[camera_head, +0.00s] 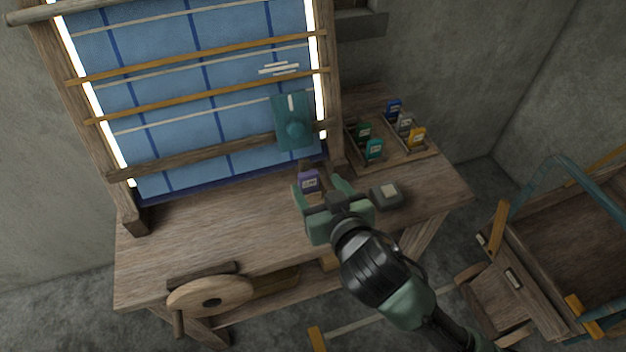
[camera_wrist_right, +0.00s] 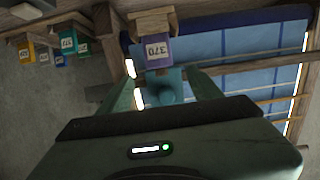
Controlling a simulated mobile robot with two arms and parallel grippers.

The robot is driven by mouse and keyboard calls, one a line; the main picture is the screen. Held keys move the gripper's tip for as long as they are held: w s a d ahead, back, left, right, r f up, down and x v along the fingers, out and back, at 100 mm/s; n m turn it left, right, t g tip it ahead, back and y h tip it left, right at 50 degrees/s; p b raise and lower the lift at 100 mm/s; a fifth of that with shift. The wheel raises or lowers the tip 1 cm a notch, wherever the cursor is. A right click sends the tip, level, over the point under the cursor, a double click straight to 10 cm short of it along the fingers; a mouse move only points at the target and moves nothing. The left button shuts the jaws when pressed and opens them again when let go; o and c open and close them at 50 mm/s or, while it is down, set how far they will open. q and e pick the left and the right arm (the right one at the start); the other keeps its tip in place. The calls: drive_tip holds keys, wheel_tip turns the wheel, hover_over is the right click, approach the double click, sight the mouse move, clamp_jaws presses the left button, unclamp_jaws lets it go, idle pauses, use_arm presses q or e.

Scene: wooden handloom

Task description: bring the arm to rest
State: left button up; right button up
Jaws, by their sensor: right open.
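My right gripper (camera_head: 321,189) is open above the front right of the loom's table. Its two green fingers are spread, with a purple block (camera_head: 308,182) with a pale label close to their tips. In the right wrist view the purple block (camera_wrist_right: 157,54) shows between and beyond the fingertips (camera_wrist_right: 163,88), with gaps on both sides. The block sits at a small wooden holder (camera_wrist_right: 152,23) there. Nothing is held between the fingers. My right arm reaches in from the lower right. My left gripper is not in view.
The wooden table (camera_head: 215,235) carries the loom frame with blue cloth (camera_head: 190,75). A teal plate with a knob (camera_head: 293,125) hangs on the frame. A tray (camera_head: 405,158) with several coloured blocks stands right. A grey box (camera_head: 386,194) is beside my gripper. A wooden wheel (camera_head: 212,297) is front left.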

drive_tip(key=shift+s+d+r, duration=0.1)
drive_tip(key=shift+s+r, duration=0.05)
drive_tip(key=shift+s, duration=0.1)
idle(0.4)
drive_tip(key=s+d+f+m+g+h, duration=0.3)
drive_tip(key=s+d+f+g, duration=0.6)
drive_tip(key=s+d+f, duration=1)
drive_tip(key=s+f+n+g+h, duration=0.1)
drive_tip(key=s+f, duration=0.1)
drive_tip(key=f, duration=1.1)
drive_tip(key=s+f+n+g, duration=0.1)
drive_tip(key=s+f, duration=0.1)
drive_tip(key=f, duration=1)
drive_tip(key=s+d+f, duration=0.2)
drive_tip(key=s+f, duration=1.1)
drive_tip(key=s, duration=0.2)
drive_tip(key=shift+f+g, duration=0.35)
drive_tip(key=shift+g, duration=0.05)
